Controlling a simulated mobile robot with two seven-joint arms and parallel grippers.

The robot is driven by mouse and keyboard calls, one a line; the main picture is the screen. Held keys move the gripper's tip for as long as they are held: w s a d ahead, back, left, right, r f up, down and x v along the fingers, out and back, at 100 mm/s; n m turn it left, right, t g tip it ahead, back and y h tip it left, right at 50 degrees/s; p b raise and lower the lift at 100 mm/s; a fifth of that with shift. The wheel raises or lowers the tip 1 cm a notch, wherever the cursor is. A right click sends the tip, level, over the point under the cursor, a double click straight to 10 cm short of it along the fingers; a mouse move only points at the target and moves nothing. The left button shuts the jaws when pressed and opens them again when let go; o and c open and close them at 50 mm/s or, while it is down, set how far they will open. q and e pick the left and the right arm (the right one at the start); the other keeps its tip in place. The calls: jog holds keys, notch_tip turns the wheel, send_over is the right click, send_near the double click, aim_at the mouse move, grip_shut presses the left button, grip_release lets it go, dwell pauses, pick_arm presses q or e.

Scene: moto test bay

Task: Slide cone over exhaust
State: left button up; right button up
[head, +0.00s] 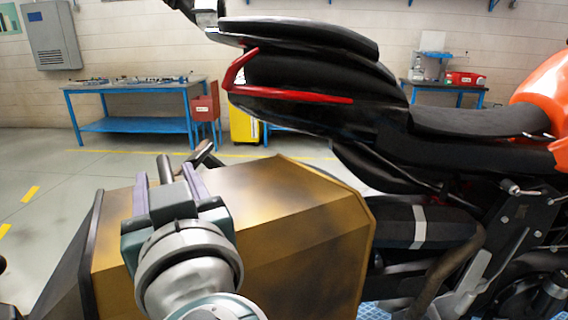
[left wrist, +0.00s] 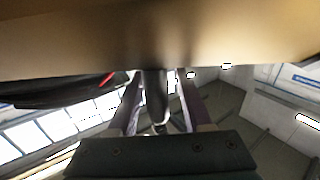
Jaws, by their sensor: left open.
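The exhaust is a large faceted gold-brown muffler (head: 285,225) with dark edges, in the lower middle of the head view. A black tapered piece (head: 68,262) sits at its left end; I cannot tell whether it is the cone. My left gripper (head: 166,176) is open in front of the muffler, fingers pointing away and up. A dark cylinder (head: 163,165) shows between its fingers. In the left wrist view the dark cylinder (left wrist: 154,95) is between the spread fingers, with gaps on both sides, below a gold-brown surface (left wrist: 170,35). My right gripper is not in view.
The motorcycle's black tail (head: 310,75) with a red light strip overhangs the muffler. Its seat (head: 480,120) and frame fill the right. A blue workbench (head: 130,88), a red box (head: 205,108) and a yellow cabinet (head: 244,125) stand behind. The floor at left is clear.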

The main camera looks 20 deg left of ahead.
pick_arm(q)
grip_shut()
dwell(0.4)
dwell(1.0)
